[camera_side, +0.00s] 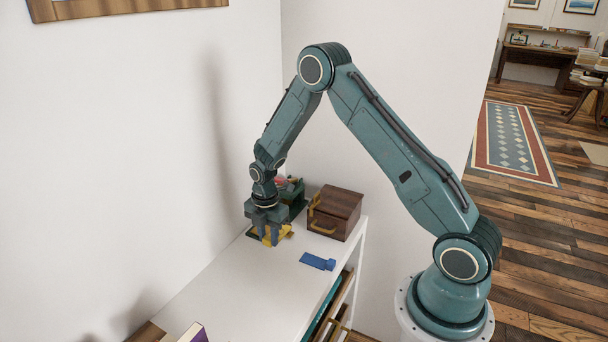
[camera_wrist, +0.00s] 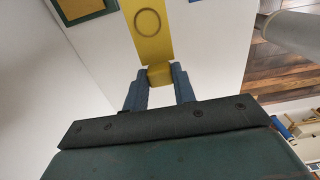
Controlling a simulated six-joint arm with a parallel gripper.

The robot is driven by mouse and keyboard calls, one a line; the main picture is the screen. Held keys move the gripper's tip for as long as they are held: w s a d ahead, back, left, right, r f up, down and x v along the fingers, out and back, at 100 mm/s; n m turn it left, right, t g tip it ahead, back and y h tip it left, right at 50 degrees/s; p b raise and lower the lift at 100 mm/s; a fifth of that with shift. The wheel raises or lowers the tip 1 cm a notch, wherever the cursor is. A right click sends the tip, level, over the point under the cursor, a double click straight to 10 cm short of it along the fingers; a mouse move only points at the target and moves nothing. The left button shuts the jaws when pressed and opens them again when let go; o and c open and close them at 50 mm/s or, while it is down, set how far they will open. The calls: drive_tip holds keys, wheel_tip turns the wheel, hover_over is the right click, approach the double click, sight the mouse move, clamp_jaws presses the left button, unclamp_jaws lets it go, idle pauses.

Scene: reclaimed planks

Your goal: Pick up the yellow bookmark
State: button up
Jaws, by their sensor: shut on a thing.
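The yellow bookmark (camera_wrist: 150,35) shows in the wrist view as a flat strip with a ring mark and a raised block at its near end. My gripper (camera_wrist: 159,78) is shut on that block, one finger on each side. In the side view the yellow bookmark (camera_side: 284,231) is partly hidden behind the fingers of my gripper (camera_side: 268,238), which points down at the far end of the white shelf top (camera_side: 240,290). I cannot tell whether the bookmark touches the surface.
A blue bookmark-like piece (camera_side: 318,261) lies nearer the front edge. A brown wooden box (camera_side: 338,211) with a yellow handle stands right of my gripper. A dark green object (camera_side: 291,192) is just behind it. Books (camera_side: 193,333) are at the near end. The middle of the top is clear.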

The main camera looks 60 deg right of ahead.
drive_tip(key=shift+s+a, duration=2.1)
drive_tip(key=shift+d, duration=0.1)
